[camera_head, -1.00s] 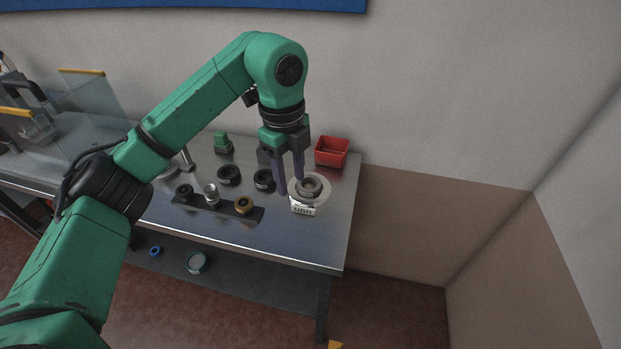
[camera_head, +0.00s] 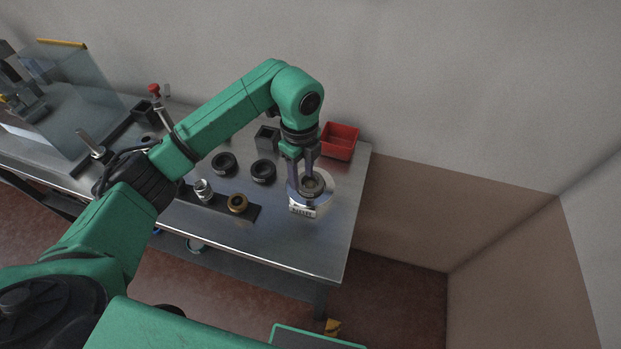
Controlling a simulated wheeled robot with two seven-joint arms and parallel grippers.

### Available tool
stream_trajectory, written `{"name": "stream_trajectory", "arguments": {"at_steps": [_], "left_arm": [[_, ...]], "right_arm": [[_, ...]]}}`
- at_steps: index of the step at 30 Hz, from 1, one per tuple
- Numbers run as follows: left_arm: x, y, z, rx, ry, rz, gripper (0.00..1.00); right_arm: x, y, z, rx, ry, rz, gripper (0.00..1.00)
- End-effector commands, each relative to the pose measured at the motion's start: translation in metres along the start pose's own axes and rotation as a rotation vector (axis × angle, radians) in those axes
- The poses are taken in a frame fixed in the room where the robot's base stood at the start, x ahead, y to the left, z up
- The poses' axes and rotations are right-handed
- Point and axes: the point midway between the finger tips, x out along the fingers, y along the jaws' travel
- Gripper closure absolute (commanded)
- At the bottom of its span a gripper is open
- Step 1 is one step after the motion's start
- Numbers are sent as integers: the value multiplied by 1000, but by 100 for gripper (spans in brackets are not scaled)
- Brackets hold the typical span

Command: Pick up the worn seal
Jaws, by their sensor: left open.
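A dark grey ring (camera_head: 313,189), which may be the worn seal, lies on a round pale dish (camera_head: 327,197) near the right end of the steel table. A small white label (camera_head: 302,211) is at the front of the dish; its text is blurred. My left gripper (camera_head: 305,183) points down at the ring with its fingers apart. The fingers hide part of the ring and dish. I cannot tell whether they touch the ring. My right gripper is out of view.
Left of the dish are black rings (camera_head: 263,171) and a dark strip (camera_head: 220,207) with a metal piece (camera_head: 203,190) and a brass ring (camera_head: 237,203). A red bin (camera_head: 340,141) stands behind the dish. A clear screen (camera_head: 78,95) stands far left. The table's front right is clear.

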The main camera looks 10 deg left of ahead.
Motion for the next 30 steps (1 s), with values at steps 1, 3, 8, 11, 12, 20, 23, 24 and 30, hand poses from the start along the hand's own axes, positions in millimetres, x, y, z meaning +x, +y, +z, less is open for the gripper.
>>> {"name": "stream_trajectory", "arguments": {"at_steps": [1,3,8,11,12,20,23,24,30], "left_arm": [[3,2,-3,1,3,7,51],[19,2,-4,0,3,7,51],[37,1,-4,0,2,0,51],[38,1,-3,0,1,-1,51],[38,1,-3,0,1,-1,51],[38,1,-3,0,1,-1,100],[38,1,-3,0,1,-1,100],[38,1,-3,0,1,-1,100],[31,0,-3,0,1,-3,100]], "right_arm": [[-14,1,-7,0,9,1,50],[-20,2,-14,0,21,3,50],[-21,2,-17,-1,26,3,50],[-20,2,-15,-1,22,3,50],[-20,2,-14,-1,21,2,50],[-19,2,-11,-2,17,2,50],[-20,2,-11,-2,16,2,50],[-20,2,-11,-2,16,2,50],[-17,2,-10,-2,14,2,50]]}}
